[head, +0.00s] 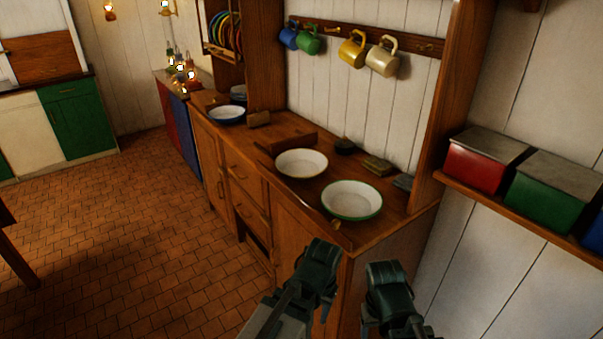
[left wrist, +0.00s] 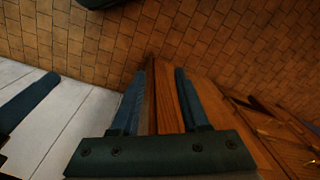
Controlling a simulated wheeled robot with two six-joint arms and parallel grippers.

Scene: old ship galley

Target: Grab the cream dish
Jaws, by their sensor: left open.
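The cream dish (head: 301,163), a shallow round bowl with a cream rim, sits upright on the wooden counter, between a green-rimmed dish (head: 351,200) and a blue-rimmed dish (head: 227,114) farther back. My left gripper (head: 320,256) is in front of the counter, nearer to me than the dishes and apart from the cream dish. In the left wrist view its two fingers (left wrist: 160,76) are spread with nothing held, with the cabinet's wood behind them; no dish shows there. My right gripper (head: 388,278) is beside it on the right; its jaws are not clear.
The wooden counter (head: 290,131) also holds a wooden block (head: 258,118) and small dark items along the wall. Mugs (head: 382,57) hang on a rail above. Red (head: 475,165) and green (head: 545,195) bins stand on a right shelf. The tiled floor at left is open.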

